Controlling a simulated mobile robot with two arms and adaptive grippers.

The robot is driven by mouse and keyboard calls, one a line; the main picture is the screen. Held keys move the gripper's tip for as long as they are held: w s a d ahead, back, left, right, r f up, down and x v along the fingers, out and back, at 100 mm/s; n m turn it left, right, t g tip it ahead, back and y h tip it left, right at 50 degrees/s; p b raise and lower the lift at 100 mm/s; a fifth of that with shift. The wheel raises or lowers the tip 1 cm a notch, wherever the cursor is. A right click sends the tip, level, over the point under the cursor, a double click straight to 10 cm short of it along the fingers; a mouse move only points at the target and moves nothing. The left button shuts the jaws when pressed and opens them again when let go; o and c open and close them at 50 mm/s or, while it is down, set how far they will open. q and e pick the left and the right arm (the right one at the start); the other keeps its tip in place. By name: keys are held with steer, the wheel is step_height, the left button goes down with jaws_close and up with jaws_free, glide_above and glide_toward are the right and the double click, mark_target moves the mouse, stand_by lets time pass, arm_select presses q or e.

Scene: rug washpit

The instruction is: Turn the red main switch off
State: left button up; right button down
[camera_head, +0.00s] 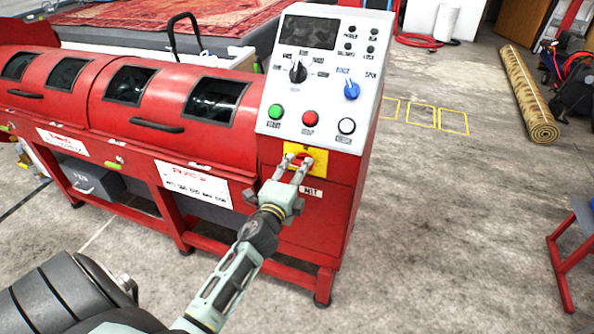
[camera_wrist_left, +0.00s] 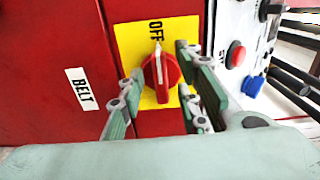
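The red main switch (camera_wrist_left: 161,78) is a round knob with a raised handle on a yellow plate (camera_wrist_left: 128,38). In the left wrist view its white mark points toward the word OFF. In the head view the yellow plate (camera_head: 319,158) is on the red front of the machine, below the control panel. My left gripper (camera_head: 295,168) is in front of it. In the left wrist view my left gripper (camera_wrist_left: 160,76) is open, with one finger on each side of the knob; contact is unclear. My right gripper is not in view.
The grey control panel (camera_head: 326,90) above the switch carries a green button (camera_head: 276,111), a red button (camera_head: 310,118), a white button (camera_head: 346,126) and a blue knob (camera_head: 351,90). A rolled rug (camera_head: 528,95) lies at the right.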

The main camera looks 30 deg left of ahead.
arm_select(q)
steer(key=v, duration=1.2)
steer(key=shift+f, duration=0.1)
steer(key=s+d+f+n+g+h, duration=0.1)
steer(key=s+d+f+n+g, duration=0.15)
steer(key=f, duration=0.85)
steer(key=s+d+f+n+g+h, duration=0.1)
steer(key=s+d+f+n+g, duration=0.2)
steer(key=f, duration=0.9)
steer(key=s+d+f+n+g+h, duration=0.15)
steer(key=s+f, duration=0.25)
steer(key=f, duration=0.7)
steer(key=s+d+f+n+g, duration=0.1)
steer(key=s+f+n+g, duration=0.1)
steer(key=s+f, duration=0.4)
steer(key=s+d+f+n+g, duration=0.2)
steer(key=s+f+g, duration=0.2)
steer(key=s, duration=1)
steer(key=s+d+f+n+g, duration=0.1)
steer(key=s+f+g, duration=0.2)
steer(key=s+f, duration=0.6)
steer(key=shift+s+d+n+h+p, duration=0.3)
steer(key=shift+s+d+n+h, duration=0.15)
steer(key=shift+s, duration=0.65)
